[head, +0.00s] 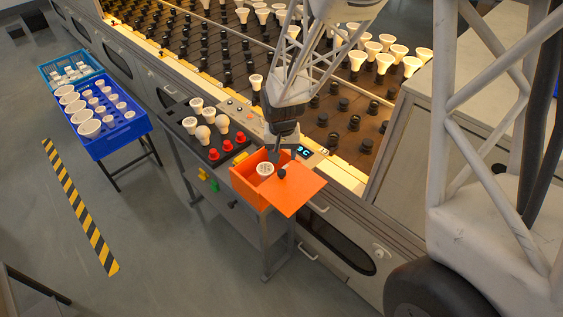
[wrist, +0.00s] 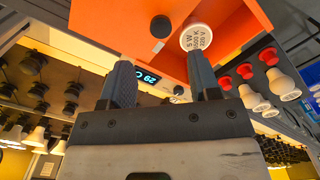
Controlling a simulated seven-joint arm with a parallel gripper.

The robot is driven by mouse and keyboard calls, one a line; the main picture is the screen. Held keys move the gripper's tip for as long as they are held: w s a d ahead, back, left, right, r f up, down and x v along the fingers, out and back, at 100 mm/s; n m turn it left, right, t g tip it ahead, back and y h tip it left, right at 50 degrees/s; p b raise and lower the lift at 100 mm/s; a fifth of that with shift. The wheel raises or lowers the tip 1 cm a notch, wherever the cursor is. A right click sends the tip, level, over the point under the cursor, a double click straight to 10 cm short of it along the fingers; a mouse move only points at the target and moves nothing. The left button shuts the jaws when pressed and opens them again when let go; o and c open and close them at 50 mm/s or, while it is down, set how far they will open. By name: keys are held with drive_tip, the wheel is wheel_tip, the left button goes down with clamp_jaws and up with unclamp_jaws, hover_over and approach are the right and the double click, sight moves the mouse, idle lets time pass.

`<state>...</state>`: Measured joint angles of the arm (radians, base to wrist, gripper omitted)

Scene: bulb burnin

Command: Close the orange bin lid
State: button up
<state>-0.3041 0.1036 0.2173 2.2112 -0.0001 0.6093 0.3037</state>
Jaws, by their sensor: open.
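The orange bin (head: 246,185) stands at the front edge of the bench, beside the conveyor. Its flat orange lid (head: 300,194) lies offset to the right, leaving the left part of the bin open. A black knob (head: 282,174) sticks up from the lid; it also shows in the wrist view (wrist: 160,26). A white bulb (head: 265,169) lies inside the open part, its printed face visible in the wrist view (wrist: 198,38). My gripper (head: 281,156) is open and empty just behind the knob, its fingers (wrist: 159,68) apart and not around it.
A black tray (head: 184,131) with white bulbs and red parts stands left of the bin. A small lit display (head: 304,151) is close behind the gripper. The conveyor (head: 335,122) with sockets and bulbs runs behind. A blue crate (head: 125,136) stands far left.

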sight(281, 171)
drive_tip(key=shift+f, duration=0.15)
idle(0.3)
drive_tip(key=shift+f, duration=3.8)
drive_tip(key=shift+a, duration=0.1)
clamp_jaws()
